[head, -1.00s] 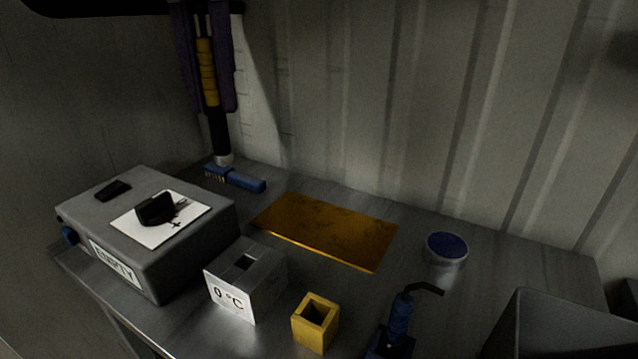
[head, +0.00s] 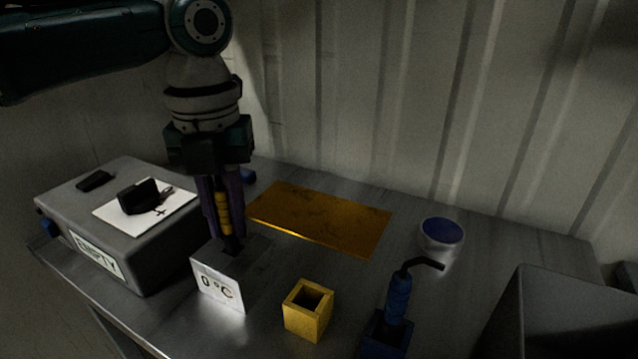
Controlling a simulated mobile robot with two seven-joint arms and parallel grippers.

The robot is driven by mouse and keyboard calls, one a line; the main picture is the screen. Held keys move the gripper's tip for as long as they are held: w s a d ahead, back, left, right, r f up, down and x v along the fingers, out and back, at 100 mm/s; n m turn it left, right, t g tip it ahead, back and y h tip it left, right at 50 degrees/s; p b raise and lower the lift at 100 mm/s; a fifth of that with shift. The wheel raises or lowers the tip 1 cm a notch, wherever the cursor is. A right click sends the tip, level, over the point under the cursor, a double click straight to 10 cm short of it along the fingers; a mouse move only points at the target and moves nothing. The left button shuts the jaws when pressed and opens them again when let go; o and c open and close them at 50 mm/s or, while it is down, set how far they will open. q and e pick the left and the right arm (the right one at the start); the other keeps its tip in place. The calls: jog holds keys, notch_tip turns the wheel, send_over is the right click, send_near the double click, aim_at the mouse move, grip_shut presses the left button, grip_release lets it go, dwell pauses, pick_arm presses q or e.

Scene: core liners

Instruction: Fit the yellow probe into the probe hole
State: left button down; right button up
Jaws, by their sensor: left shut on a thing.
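My left gripper (head: 222,205) comes down from the upper left, its purple fingers shut on the yellow probe (head: 223,213). The probe is upright, with a yellow banded grip and a black lower shaft. It stands over the grey block marked 0 °C (head: 219,284), which has a square hole in its top. The probe's dark lower end meets the block's top at the hole. The fingers and shaft cover the hole, so I cannot tell how far the tip is in. My right gripper is not in view.
A grey box labelled EMPTY (head: 136,248) stands left of the block. An orange mat (head: 320,218) lies behind.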

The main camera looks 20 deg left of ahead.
pick_arm(q)
jog(key=shift+f, duration=0.7)
jog(key=shift+f, duration=0.2)
jog(key=c, duration=0.8)
grip_release()
jog(key=shift+r, duration=0.1)
